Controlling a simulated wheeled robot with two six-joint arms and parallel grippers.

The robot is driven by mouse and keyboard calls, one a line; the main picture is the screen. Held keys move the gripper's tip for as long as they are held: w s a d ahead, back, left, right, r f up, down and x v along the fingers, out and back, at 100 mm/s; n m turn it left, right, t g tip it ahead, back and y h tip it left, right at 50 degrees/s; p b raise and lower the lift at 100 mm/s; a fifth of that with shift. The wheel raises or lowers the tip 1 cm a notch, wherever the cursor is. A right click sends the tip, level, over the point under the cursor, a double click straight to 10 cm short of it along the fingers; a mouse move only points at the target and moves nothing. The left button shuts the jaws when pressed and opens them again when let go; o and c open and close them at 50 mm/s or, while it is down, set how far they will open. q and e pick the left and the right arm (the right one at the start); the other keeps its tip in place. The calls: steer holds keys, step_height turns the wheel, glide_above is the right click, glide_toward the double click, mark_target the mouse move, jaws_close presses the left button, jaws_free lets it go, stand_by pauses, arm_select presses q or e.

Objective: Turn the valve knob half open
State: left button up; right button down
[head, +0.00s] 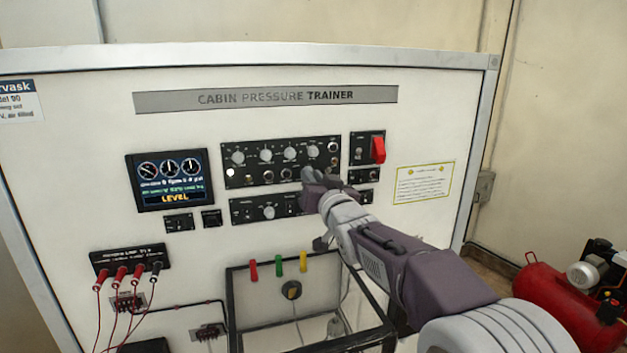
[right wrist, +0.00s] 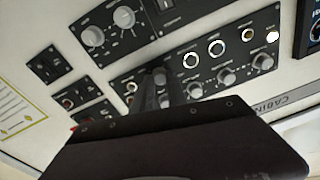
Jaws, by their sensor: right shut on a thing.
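My right gripper (head: 312,178) reaches in from the lower right to the wide black control panel (head: 257,178). Its fingers are shut on a small control at the right part of the panel's lower row, which I take as the valve knob. The fingers cover that knob, so its pointer and angle are hidden. In the right wrist view the dark fingers (right wrist: 163,88) meet the panel between the ringed controls and the row of grey knobs. My left gripper is not in view.
Grey knobs (head: 265,154) sit just above the fingers. A red switch cover (head: 378,150) is to the right and a gauge display (head: 169,180) to the left. A lower panel with one knob (head: 268,212) lies below. A black frame (head: 300,343) juts out underneath.

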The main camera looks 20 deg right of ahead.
steer(key=shift+r, duration=0.15)
steer(key=c, duration=1.3)
jaws_free()
steer(key=shift+w, duration=0.2)
steer(key=shift+f, duration=0.2)
steer(key=s+b, duration=0.1)
steer(key=s, duration=0.2)
steer(key=s+b, duration=0.1)
steer(key=s, duration=0.2)
steer(key=s+b, duration=0.1)
steer(key=s, duration=0.2)
steer(key=shift+d+f, duration=0.25)
